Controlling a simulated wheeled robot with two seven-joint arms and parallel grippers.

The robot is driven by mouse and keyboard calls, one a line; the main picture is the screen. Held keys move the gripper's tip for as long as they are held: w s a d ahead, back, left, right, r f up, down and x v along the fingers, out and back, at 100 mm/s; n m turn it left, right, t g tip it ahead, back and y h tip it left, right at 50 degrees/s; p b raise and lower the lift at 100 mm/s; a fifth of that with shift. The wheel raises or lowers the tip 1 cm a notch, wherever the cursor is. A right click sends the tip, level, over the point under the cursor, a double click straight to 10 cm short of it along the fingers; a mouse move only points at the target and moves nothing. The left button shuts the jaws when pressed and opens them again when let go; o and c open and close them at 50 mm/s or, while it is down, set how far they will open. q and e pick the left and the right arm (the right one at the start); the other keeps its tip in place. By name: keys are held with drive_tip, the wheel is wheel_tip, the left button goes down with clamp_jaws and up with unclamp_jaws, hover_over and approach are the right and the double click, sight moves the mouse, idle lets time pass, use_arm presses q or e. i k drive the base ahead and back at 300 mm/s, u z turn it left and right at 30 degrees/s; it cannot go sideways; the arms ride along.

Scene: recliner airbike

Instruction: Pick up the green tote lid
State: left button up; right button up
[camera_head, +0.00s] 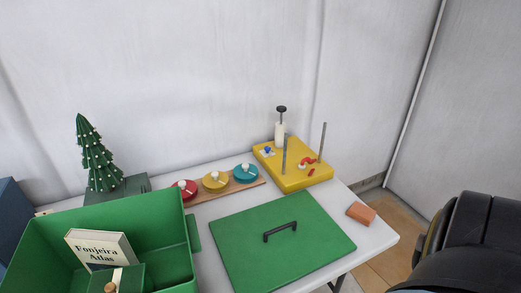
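The green tote lid (255,255) lies flat on the white table, right of the green tote (160,232). A dark handle (280,232) stands up from the middle of the lid. The tote is open at the top and holds a book titled "Fonjeira Atlas" (98,247) and a green box. Neither of my grippers shows in this view.
Behind the lid are a wooden board with red, yellow and teal discs (215,180) and a yellow block with posts (306,176). An orange-brown block (361,213) lies right of the lid. A small green tree (94,155) stands at back left. A black rounded object (475,245) is at lower right.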

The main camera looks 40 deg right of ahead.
sight(267, 247)
drive_tip(key=k, duration=0.5)
drive_tip(key=z, duration=0.5)
drive_tip(key=i, duration=1)
drive_tip(key=z, duration=0.75)
